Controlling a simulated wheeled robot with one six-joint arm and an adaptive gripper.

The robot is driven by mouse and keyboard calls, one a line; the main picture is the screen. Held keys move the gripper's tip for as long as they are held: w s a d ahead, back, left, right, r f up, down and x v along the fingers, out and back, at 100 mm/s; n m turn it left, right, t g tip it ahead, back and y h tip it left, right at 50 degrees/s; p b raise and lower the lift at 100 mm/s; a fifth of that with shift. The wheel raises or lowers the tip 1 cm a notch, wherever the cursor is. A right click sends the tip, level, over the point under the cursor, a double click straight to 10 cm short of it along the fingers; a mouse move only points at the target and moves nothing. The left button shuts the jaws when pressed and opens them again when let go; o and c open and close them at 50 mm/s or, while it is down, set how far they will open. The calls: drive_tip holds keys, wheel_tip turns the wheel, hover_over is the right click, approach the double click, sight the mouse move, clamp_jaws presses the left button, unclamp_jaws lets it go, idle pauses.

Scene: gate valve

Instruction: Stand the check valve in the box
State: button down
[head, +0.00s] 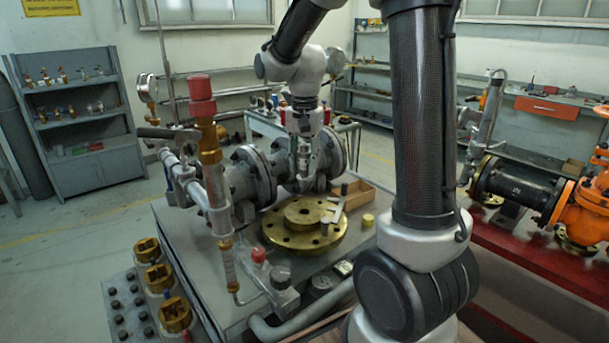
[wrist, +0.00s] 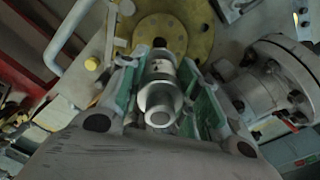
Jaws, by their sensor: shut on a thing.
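The check valve (wrist: 160,88) is a silver-grey cylinder with a dark end, seen between my finger pads in the wrist view. My gripper (wrist: 158,92) is shut on it; in the head view my gripper (head: 304,158) points down beside the grey flanged pipework, above the brass flange. The valve is too small and covered to make out clearly in the head view. The box (head: 362,196) is a low, open, light wooden tray on the bench, behind and right of the brass flange, below and right of my gripper. Its inside is partly hidden by its walls.
The round brass flange (head: 304,226) lies on the grey bench, with a grey T-shaped part (head: 334,210) at its right edge. A small brass plug (head: 367,220) stands near the box. Large flanged pipework (head: 250,172) and an upright red-capped pipe (head: 203,115) crowd the left.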

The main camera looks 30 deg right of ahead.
sight(305, 144)
drive_tip(key=shift+r, duration=2.05)
